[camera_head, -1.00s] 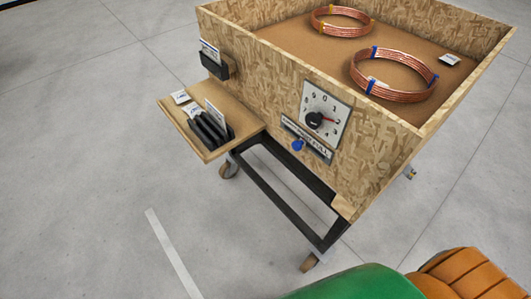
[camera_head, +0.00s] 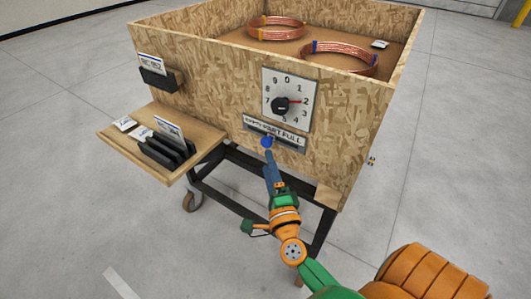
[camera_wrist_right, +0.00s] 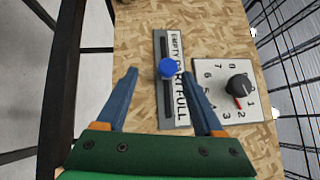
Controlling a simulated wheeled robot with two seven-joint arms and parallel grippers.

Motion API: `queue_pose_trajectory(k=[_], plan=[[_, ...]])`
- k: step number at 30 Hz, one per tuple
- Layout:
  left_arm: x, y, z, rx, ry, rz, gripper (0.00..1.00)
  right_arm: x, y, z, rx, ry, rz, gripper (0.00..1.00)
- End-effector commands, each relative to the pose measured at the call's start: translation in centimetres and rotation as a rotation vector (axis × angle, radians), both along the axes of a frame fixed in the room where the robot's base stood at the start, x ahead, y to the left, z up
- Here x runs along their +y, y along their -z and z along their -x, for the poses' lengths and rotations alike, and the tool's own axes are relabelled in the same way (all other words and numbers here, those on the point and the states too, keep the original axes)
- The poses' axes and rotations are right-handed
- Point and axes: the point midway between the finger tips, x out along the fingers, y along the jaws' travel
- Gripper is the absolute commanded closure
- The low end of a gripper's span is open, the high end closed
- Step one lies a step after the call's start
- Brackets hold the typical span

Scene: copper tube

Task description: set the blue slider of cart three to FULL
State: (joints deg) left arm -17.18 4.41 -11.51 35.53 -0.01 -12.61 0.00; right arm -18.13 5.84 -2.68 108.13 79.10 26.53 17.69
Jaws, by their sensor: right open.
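The cart is an OSB-sided box (camera_head: 220,85) on a black frame. Its front has a slider plate (camera_head: 290,140) labelled EMPTY, PART, FULL from left to right. The blue slider knob (camera_head: 266,142) sits around the left part of PART. In the right wrist view the plate (camera_wrist_right: 184,118) runs vertically, with EMPTY at the top and FULL at the bottom. There the blue knob (camera_wrist_right: 169,68) appears between the fingertips, with no visible grip on it. My right gripper (camera_head: 270,160) is open just below the knob. My left gripper is not in view.
A dial (camera_head: 289,100) with a black knob is above the plate, its red pointer near 2. A wooden side shelf (camera_head: 190,160) holds black card holders. Copper coils (camera_head: 345,57) lie in the box. Grey floor (camera_head: 70,220) is clear at left.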

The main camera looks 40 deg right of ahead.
Motion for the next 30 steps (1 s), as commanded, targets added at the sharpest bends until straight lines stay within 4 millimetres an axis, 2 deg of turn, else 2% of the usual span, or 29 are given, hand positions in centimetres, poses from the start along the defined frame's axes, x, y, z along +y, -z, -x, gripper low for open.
queue_pose_trajectory(k=[1, 3, 12, 15, 21, 22, 27, 29, 30], plan=[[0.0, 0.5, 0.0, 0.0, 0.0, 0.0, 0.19, -0.5, -0.5, 0.1, -0.037, 0.015, -0.04, 0.31], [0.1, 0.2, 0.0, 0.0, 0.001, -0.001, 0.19, -1.0, -1.3, -0.4, -0.057, 0.024, -0.067, 0.31], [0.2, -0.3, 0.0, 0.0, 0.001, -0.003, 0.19, -3.1, -2.1, -5.5, -0.054, 0.022, -0.065, 0.31], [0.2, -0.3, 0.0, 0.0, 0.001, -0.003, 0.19, -3.4, -2.2, -6.2, -0.053, 0.022, -0.064, 0.31], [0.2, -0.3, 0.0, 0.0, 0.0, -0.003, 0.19, -3.4, -2.2, -6.3, -0.051, 0.022, -0.064, 0.31], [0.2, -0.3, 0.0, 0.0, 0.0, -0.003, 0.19, -3.4, -2.2, -6.3, -0.051, 0.021, -0.064, 0.33], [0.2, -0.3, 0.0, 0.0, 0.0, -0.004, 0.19, -3.4, -2.1, -6.3, -0.051, 0.021, -0.064, 0.79], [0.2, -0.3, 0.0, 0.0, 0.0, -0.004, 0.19, -3.4, -2.1, -6.2, -0.051, 0.021, -0.064, 0.96], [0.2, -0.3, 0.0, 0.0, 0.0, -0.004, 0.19, -3.4, -2.1, -6.2, -0.051, 0.021, -0.064, 1.0]])
